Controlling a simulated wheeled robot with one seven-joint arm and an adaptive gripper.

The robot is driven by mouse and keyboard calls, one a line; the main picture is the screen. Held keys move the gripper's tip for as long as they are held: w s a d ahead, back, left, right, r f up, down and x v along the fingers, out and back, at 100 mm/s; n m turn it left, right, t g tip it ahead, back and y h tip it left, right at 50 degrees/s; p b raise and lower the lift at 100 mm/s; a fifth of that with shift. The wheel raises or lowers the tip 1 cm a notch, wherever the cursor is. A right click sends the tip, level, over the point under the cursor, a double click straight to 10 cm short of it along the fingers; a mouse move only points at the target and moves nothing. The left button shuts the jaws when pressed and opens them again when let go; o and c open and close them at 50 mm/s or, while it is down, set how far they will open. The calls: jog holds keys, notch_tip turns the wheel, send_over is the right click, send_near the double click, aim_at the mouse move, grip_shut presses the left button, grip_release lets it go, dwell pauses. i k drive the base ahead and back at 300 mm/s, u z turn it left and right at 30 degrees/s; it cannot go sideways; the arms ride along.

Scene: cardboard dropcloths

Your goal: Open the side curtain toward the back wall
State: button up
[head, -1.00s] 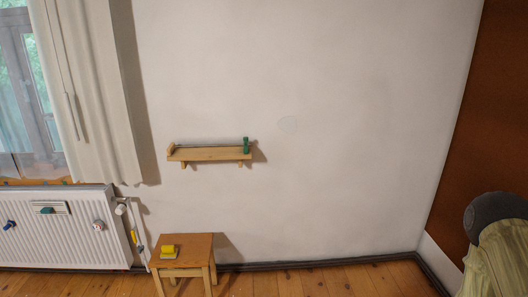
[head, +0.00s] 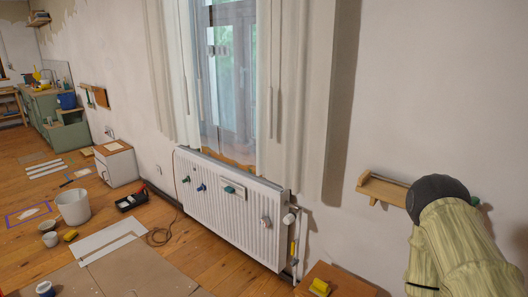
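White curtains hang at the window (head: 230,60) above the radiator. A narrow gathered curtain panel (head: 172,70) hangs at the window's left side. A wider curtain panel (head: 305,90) hangs at its right side, with a thin rod or pull hanging before it. The middle of the window is uncovered, with glass and green foliage showing. Which panel is the side curtain I cannot tell from this view. Part of my arm (head: 460,240), in a yellowish striped cover with a dark rounded cap, shows at lower right. My gripper is not visible.
A white radiator (head: 235,205) with small objects on it stands below the window. A wooden shelf (head: 385,188) is on the wall at right, partly behind my arm. A small wooden table (head: 345,284) stands below. A white bucket (head: 73,207) and cardboard (head: 135,272) lie on the floor left.

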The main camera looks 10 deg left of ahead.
aim_at(173, 21)
jog(key=u, duration=0.7)
jog(key=i, duration=1.65)
jog(key=u, duration=0.6)
jog(key=i, duration=0.9)
jog(key=u, duration=0.05)
